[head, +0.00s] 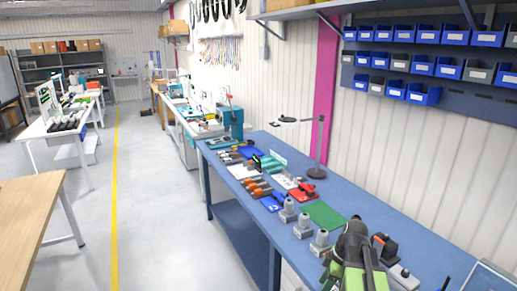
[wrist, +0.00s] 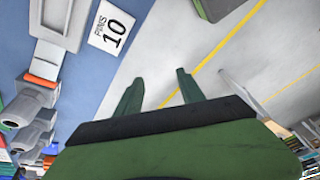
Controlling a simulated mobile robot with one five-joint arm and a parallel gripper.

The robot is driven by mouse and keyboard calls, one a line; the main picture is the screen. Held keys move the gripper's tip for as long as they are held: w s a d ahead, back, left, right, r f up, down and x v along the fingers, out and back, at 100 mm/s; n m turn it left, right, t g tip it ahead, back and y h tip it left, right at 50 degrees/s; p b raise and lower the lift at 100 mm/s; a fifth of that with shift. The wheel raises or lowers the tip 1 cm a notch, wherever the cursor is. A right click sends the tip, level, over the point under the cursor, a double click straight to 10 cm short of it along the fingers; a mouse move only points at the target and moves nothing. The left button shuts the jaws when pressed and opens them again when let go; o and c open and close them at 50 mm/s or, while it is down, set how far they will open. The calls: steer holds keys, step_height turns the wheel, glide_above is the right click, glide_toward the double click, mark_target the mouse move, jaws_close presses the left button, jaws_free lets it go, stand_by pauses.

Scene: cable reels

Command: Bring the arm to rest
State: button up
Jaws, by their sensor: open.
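My gripper (wrist: 158,85) shows in the wrist view with its two dark green fingers apart and nothing between them. Pale floor is seen behind the fingers. In the head view my green and black arm is at the lower right, over the near part of the blue workbench (head: 390,222). The fingertips cannot be made out clearly there.
Grey connectors (head: 321,240) stand on the bench beside my arm, near a green mat (head: 323,215). The wrist view shows a "PINS 10" card (wrist: 111,28) on the bench. The floor aisle with a yellow line (head: 115,200) is clear.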

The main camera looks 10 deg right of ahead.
steer(key=a+f+m+h+b, duration=0.1)
steer(key=a+f+m, duration=0.1)
steer(key=a+m, duration=0.4)
steer(key=s+a+f+m+h+b, duration=0.1)
steer(key=a+f+m+h+b, duration=0.1)
steer(key=a+m, duration=0.4)
steer(key=a+f, duration=0.1)
steer(key=a, duration=0.3)
steer(key=shift+a+f+m+g, duration=0.3)
steer(key=shift+a+m, duration=0.05)
steer(key=shift+m, duration=0.05)
